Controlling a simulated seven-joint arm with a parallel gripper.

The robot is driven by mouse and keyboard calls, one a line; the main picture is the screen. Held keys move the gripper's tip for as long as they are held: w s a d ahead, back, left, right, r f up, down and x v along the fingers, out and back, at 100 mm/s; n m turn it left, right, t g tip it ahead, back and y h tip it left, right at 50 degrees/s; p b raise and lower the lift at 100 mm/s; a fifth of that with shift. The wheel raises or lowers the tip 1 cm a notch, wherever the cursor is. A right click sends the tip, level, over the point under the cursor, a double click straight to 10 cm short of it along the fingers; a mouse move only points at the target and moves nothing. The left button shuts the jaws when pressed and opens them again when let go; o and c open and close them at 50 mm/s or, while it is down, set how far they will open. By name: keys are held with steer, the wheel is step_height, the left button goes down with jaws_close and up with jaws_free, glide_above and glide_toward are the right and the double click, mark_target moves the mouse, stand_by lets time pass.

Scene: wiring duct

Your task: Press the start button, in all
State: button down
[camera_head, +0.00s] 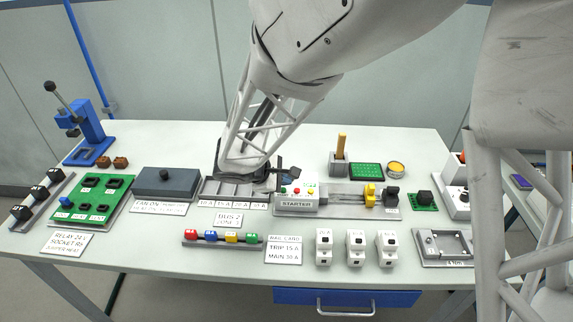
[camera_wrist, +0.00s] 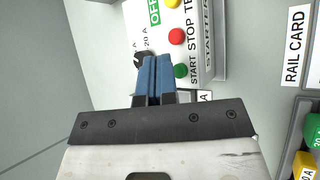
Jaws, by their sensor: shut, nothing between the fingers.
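The white starter box (camera_head: 297,203) stands right of centre on the table, its front labelled STARTER. Its top has a green button marked START (camera_wrist: 180,71), a red one marked STOP (camera_wrist: 176,36) and a yellow one (camera_wrist: 174,3), cut by the frame edge. A black knob (camera_wrist: 142,59) sits near them. My gripper (camera_wrist: 158,77) is shut and empty, its blue fingertips together. In the wrist view the tips appear just left of the green button, between it and the knob. I cannot tell whether they touch the box. The head view shows the gripper just behind the box.
A grey tray with compartments (camera_head: 231,189) lies left of the box, partly under my arm. A RAIL CARD sign (camera_head: 284,250), coloured blocks (camera_head: 232,238) and white breakers (camera_head: 356,248) lie in front. A rail with yellow and black parts (camera_head: 345,201) extends right.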

mark_target(284, 191)
steer(key=shift+f, duration=0.85)
stand_by(1.3)
steer(key=shift+r, duration=0.8)
steer(key=shift+r, duration=0.1)
steer(key=shift+r, duration=2.4)
